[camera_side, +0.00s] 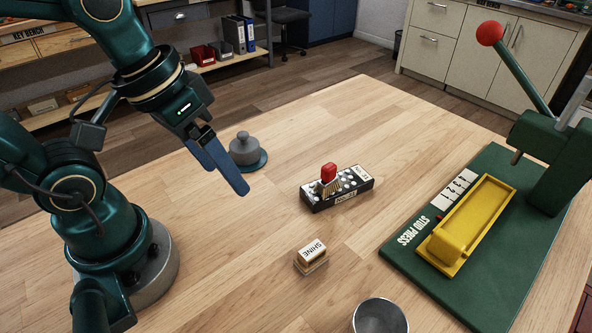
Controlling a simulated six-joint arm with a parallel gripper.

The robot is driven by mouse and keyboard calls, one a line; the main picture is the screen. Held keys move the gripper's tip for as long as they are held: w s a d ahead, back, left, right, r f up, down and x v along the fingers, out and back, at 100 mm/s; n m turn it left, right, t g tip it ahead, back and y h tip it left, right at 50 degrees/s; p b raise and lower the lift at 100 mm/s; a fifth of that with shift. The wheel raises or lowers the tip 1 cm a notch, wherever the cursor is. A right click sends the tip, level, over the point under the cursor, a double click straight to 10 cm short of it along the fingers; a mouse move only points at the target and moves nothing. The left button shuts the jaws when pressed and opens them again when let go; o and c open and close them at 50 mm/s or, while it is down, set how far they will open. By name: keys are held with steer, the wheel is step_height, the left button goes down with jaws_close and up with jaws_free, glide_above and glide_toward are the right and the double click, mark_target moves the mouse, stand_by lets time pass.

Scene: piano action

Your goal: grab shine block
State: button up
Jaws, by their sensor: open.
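The shine block (311,256) is a small block with a white top marked SHINE and a tan lower part. It lies on the wooden table near the front middle in the side view. My gripper (240,185) is above the table, up and to the left of the block and apart from it. Its blue fingers point down to the right. It is open, and nothing shows between the fingers.
A black block with pale studs (361,179) and a red-topped piece (328,173) stands behind the shine block. A grey knobbed weight (243,149) sits behind my gripper. A metal cup (380,318) is at the front. A green stud press (400,252) with a yellow tray (478,222) is at right.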

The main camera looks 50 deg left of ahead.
mark_target(315, 253)
steer(key=w+d+f+n+g+h, duration=0.1)
steer(key=w+d+f+n+h, duration=0.1)
steer(key=f+n+h, duration=0.1)
steer(key=w+d+f+n+g+h, duration=0.2)
steer(key=f+n+h, duration=0.2)
steer(key=n, duration=0.3)
steer(key=w+d+f+n+g+h, duration=0.1)
steer(key=w+d+f+n+h, duration=0.1)
steer(key=d+f+n+h, duration=0.1)
steer(key=shift+w+f+n+g+h, duration=0.4)
steer(key=shift+f+n+h, duration=0.15)
steer(key=shift+n+h, duration=0.4)
steer(key=shift+w+a+f+n+t, duration=0.1)
steer(key=shift+w+f+n+t, duration=0.15)
steer(key=shift+f+n+t, duration=0.25)
steer(key=shift+f+n+h, duration=0.15)
steer(key=shift+n+h, duration=0.1)
steer(key=shift+x, duration=2.6)
jaws_close()
